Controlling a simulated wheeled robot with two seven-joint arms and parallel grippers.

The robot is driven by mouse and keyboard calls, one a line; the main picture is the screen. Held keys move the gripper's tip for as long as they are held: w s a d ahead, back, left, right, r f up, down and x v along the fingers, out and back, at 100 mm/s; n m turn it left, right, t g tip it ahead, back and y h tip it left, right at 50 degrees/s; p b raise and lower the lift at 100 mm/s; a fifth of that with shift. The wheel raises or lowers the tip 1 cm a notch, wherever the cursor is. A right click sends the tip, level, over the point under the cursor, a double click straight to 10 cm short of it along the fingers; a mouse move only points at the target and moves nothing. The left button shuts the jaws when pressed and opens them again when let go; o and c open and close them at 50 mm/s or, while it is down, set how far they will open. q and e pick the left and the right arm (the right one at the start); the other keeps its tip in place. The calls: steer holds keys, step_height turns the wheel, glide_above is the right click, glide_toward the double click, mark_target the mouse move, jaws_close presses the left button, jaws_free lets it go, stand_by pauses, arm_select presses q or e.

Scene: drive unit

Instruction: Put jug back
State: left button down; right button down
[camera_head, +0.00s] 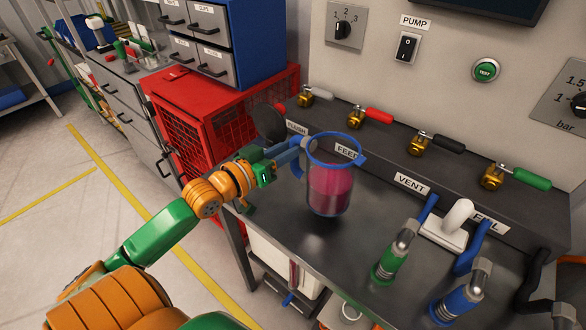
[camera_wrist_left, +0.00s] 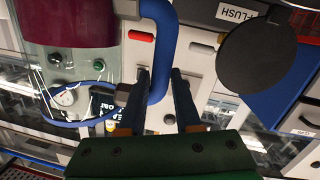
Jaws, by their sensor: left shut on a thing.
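The clear jug (camera_head: 330,190) has a blue rim and handle and holds pink-red liquid. It is upright above the grey bench, with a dark shadow on the bench below its base. My left gripper (camera_head: 296,152) is at the jug's left side, shut on its blue handle. In the left wrist view, the handle (camera_wrist_left: 160,50) passes between the fingers (camera_wrist_left: 161,92), and part of the jug (camera_wrist_left: 75,25) with its liquid fills the upper left. My right gripper is not in view.
Valves with red, black and green levers line the raised ledge (camera_head: 400,145) behind. A green hose coupling (camera_head: 393,258) and a blue one (camera_head: 460,300) stand to the right, near a white handle (camera_head: 455,222). A red cage cabinet (camera_head: 215,120) is left. Bare bench (camera_head: 275,215) lies front-left of the jug.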

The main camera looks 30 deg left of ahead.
arm_select(q)
steer(key=shift+w+a+f, duration=0.1)
steer(key=shift+w+f, duration=0.05)
steer(key=shift+f, duration=0.8)
steer(key=shift+w+a+f, duration=0.1)
steer(key=shift+w+f, duration=0.05)
steer(key=shift+f, duration=0.95)
steer(key=c, duration=1)
jaws_free()
steer(key=shift+f, duration=0.15)
steer(key=shift+c, duration=0.2)
steer(key=o, duration=0.4)
steer(key=shift+s+d, duration=0.1)
steer(key=shift+o, duration=0.2)
steer(key=shift+r, duration=0.2)
